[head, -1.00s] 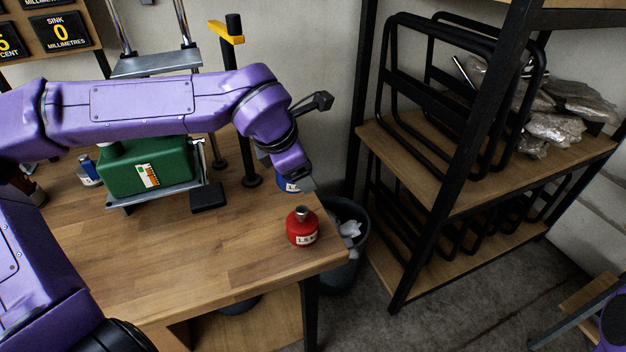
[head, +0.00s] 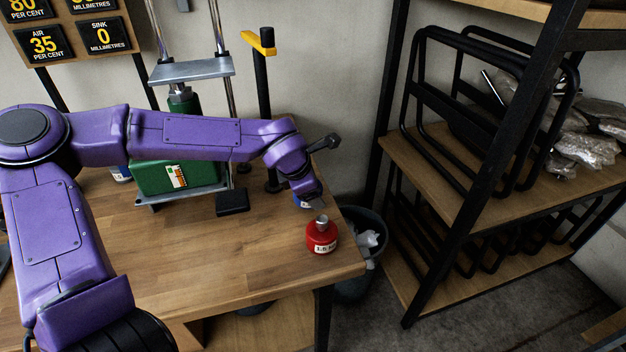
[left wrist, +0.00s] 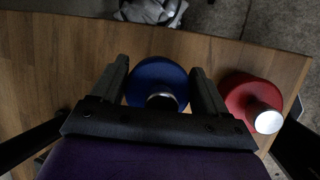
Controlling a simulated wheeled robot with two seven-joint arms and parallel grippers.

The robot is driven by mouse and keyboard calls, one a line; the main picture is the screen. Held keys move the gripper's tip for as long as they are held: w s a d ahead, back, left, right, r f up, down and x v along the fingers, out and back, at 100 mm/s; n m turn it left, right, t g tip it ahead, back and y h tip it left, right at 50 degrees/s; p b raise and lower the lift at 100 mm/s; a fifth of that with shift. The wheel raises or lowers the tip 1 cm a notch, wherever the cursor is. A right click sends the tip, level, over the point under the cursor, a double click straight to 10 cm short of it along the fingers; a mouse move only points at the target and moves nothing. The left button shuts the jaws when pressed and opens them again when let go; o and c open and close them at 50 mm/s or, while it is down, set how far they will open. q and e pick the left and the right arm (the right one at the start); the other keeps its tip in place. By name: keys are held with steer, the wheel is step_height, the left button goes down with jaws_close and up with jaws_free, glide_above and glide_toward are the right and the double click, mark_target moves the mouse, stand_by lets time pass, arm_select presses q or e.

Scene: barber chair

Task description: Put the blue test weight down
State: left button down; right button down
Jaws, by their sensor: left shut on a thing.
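The blue test weight (left wrist: 157,76) is a round blue body with a shiny metal knob, between the two dark fingers of my left gripper (left wrist: 160,66) in the left wrist view. The gripper is shut on it. In the head view only a small bit of the blue weight (head: 301,203) shows under my left gripper (head: 312,197), near the right end of the wooden bench (head: 215,265). Whether its base touches the bench top is hidden. My right gripper is in neither view.
A red weight (head: 321,238) with a metal knob stands close beside the blue one, also in the left wrist view (left wrist: 245,92). A green press (head: 165,177) and a black pad (head: 232,202) stand behind. A bin (head: 355,278) is beyond the bench's right edge. The front bench top is clear.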

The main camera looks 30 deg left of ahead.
arm_select(q)
steer(key=shift+w+a+f, duration=0.15)
steer(key=shift+f, duration=0.6)
steer(key=shift+w+a+r+g+h+p, duration=0.4)
steer(key=shift+g+h+p, duration=0.25)
steer(key=shift+p, duration=0.5)
steer(key=shift+w+a+n+g+h+p, duration=0.1)
steer(key=shift+a+n+g+h+p, duration=0.1)
steer(key=shift+n+g+h+p, duration=0.3)
steer(key=shift+d+f, duration=0.1)
steer(key=shift+f, duration=0.85)
jaws_free()
steer(key=shift+f, duration=0.15)
steer(key=shift+r, duration=0.4)
steer(key=v, duration=1.1)
steer(key=shift+s, duration=0.35)
